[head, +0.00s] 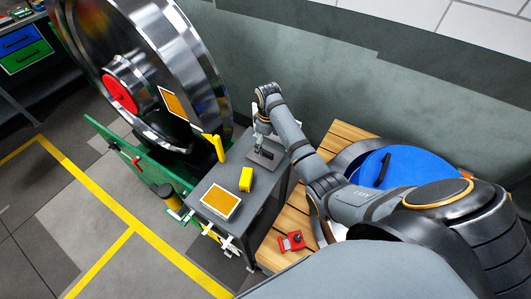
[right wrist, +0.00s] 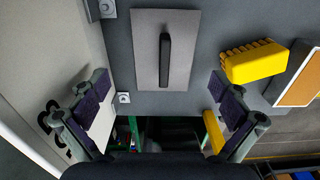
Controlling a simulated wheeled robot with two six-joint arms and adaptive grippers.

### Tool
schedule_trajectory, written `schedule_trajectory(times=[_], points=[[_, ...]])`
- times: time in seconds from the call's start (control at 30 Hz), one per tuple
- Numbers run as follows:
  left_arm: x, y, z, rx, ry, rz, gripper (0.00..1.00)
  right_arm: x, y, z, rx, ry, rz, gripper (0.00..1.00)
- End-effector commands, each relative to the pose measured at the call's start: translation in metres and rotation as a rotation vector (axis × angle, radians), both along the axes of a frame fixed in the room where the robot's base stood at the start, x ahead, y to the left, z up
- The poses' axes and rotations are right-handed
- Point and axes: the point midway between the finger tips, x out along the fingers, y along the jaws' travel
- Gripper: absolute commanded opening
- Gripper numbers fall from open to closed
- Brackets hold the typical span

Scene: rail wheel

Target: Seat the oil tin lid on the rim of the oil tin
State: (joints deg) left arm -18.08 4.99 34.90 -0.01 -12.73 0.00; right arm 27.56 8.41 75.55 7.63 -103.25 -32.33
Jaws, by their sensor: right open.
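A flat grey plate with a black bar handle (right wrist: 166,80) lies on the grey cabinet top in the right wrist view; it also shows in the head view (head: 265,158). It looks like a lid, but I cannot tell whether it is the oil tin lid. A blue disc with a black handle (head: 405,168) sits within a grey round rim at the right, partly behind my right arm. I cannot tell which thing is the oil tin. My right gripper (right wrist: 163,100) is open and empty above the cabinet, near the plate. My left gripper is out of view.
The cabinet (head: 215,190) also bears a yellow block (head: 246,179) and an orange-faced white panel (head: 221,201). A large steel wheel (head: 150,60) stands at the left. A red object (head: 291,241) rests on wooden slats (head: 272,256). A wall rises behind.

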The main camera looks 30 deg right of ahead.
Motion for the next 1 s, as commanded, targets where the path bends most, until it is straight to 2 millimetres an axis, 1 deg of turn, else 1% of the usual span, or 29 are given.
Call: schedule_trajectory(times=[0.03,0.1,0.2,0.27,0.3,0.4,0.53,0.63,0.67,1.0], points=[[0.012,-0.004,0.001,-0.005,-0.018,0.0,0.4,0.0,0.0,0.0,0.0,0.0,0.0,1.0],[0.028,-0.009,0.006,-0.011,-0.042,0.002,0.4,0.001,0.002,-0.004,0.001,0.002,0.0,1.0],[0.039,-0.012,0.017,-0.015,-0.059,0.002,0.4,0.003,0.005,-0.019,0.002,0.005,0.001,1.0],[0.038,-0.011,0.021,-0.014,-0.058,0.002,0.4,0.005,0.007,-0.028,0.002,0.005,0.001,1.0],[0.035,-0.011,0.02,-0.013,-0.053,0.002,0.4,0.005,0.007,-0.037,0.001,0.004,0.001,1.0],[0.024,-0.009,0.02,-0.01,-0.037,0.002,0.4,0.005,0.006,-0.049,0.001,0.003,0.001,1.0],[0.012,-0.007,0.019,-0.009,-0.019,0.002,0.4,0.005,0.006,-0.052,0.0,0.0,0.001,1.0],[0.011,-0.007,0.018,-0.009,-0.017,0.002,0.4,0.005,0.006,-0.052,0.001,-0.001,0.001,1.0],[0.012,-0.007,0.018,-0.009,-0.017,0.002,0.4,0.005,0.006,-0.052,0.001,-0.001,0.001,0.99],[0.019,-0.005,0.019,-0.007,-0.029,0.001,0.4,0.005,0.006,-0.052,0.0,0.0,0.001,0.52]])
